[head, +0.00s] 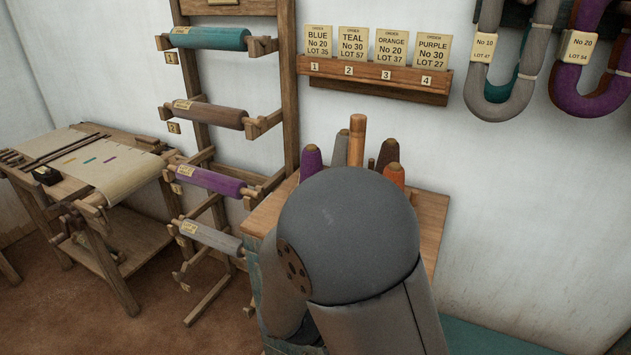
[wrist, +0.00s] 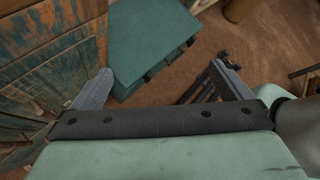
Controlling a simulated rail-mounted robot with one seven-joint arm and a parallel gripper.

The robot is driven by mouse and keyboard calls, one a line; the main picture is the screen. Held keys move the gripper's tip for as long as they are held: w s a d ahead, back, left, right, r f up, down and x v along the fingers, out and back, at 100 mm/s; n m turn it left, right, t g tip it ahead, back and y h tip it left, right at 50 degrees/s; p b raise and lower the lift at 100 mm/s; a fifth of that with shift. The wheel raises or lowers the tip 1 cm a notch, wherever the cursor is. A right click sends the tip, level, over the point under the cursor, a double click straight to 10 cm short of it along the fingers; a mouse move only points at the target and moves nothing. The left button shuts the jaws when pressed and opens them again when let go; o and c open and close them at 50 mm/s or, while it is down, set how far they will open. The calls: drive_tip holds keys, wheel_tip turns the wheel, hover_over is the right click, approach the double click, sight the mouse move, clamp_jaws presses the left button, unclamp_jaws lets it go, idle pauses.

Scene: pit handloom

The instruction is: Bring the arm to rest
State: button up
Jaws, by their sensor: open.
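My gripper (wrist: 160,70) shows in the wrist view with its two grey fingers spread wide apart. It is open, and nothing is between the fingers. It hangs above the brown floor (wrist: 210,45), with a teal box (wrist: 140,28) beyond the fingers. In the head view my grey arm (head: 345,235) fills the lower middle, in front of a wooden table (head: 430,215). My gripper is hidden in that view.
Spools, including a purple one (head: 311,160) and an orange one (head: 393,175), stand on the table behind my arm. A rack (head: 290,80) holds several rolls. A loom-like bench (head: 130,165) stands left. Weathered wood (wrist: 50,70) is close left of my gripper.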

drive_tip(key=s+d+r+m+y, duration=0.1)
drive_tip(key=s+r+m+y, duration=0.3)
drive_tip(key=m, duration=0.8)
drive_tip(key=s+d+r+m+y, duration=0.2)
drive_tip(key=s+r+m+y, duration=0.3)
drive_tip(key=m, duration=0.7)
drive_tip(key=shift+d+r+g+y, duration=0.2)
drive_tip(key=shift+d+g+y, duration=0.1)
drive_tip(key=shift+y, duration=0.9)
drive_tip(key=shift+a, duration=0.1)
